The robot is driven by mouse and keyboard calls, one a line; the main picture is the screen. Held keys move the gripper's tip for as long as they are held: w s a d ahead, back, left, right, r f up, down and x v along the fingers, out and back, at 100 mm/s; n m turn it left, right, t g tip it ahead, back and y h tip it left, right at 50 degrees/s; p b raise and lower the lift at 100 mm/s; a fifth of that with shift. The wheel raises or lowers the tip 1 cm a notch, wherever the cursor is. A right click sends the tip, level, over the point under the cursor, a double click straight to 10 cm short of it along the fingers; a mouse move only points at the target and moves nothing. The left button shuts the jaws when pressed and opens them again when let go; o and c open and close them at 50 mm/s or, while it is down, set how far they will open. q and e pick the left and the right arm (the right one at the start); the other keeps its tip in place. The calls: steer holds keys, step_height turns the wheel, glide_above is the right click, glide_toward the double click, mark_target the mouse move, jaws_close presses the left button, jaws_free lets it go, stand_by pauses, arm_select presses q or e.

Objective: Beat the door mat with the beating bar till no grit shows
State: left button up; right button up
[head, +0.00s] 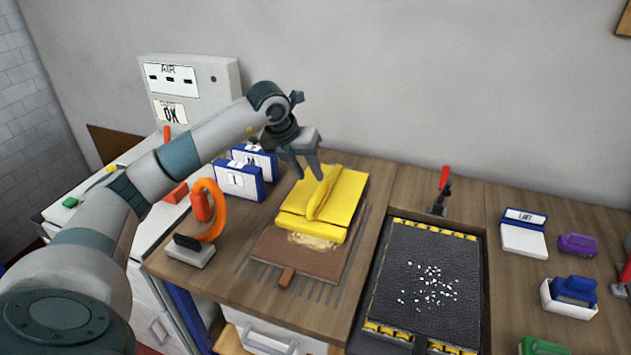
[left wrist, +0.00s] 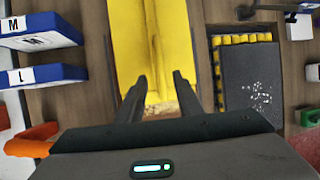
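The black mat (head: 405,262), with many white specks of grit (head: 428,285) on its middle, lies in a recessed bed with yellow strips at its far and near ends. It also shows at the right of the left wrist view (left wrist: 240,65). My left gripper (head: 308,176) is open and empty above a yellow piece with a raised ridge (head: 322,192), left of the mat. In the left wrist view its fingers (left wrist: 159,88) are apart, with the ridge between and beyond them. I cannot tell which thing is the beating bar. My right gripper is not in view.
The yellow piece rests on a brown board (head: 315,262). An orange-handled tool (head: 212,205) and blue-and-white boxes (head: 238,182) stand left. A red-handled clamp (head: 442,190) stands behind the mat. A white box (head: 523,240), a purple block (head: 578,245) and a white tray (head: 568,304) are right.

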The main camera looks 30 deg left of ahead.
mark_target(318, 189)
arm_select(q)
steer(key=p+x, duration=0.1)
steer(key=x, duration=0.5)
steer(key=shift+w+f+p, duration=0.2)
steer(key=shift+f+p, duration=0.15)
jaws_close()
